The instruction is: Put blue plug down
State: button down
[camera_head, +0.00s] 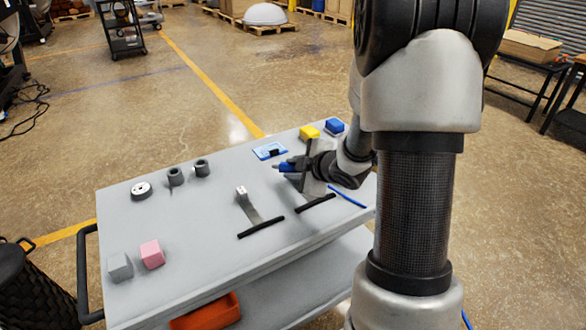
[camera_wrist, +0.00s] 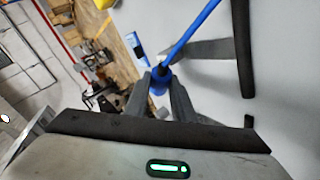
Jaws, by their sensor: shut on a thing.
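The blue plug (camera_head: 287,167) is between the fingers of my gripper (camera_head: 297,165), over the right part of the grey cart top (camera_head: 215,215). In the wrist view, the fingers (camera_wrist: 160,88) are closed on both sides of the blue plug (camera_wrist: 158,77). A blue cable (camera_wrist: 197,28) runs up and right in that view, and a blue cable (camera_head: 347,197) also shows by the cart's right edge. I cannot tell whether the plug touches the cart top. My fingers hide part of it.
A blue flat item (camera_head: 269,150), yellow block (camera_head: 309,131) and blue block (camera_head: 334,125) lie behind my gripper. A pink cube (camera_head: 151,254) stands front left. The cart's left middle is clear.

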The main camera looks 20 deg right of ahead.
jog(key=shift+f+b, duration=0.3)
jog(key=shift+f, duration=0.1)
jog(key=c, duration=1.5)
grip_release()
jog(key=shift+r+p, duration=0.55)
jog(key=shift+p+v, duration=1.65)
jog(key=shift+v, duration=4.45)
jog(key=shift+w+r, duration=0.2)
jog(key=shift+w, duration=0.05)
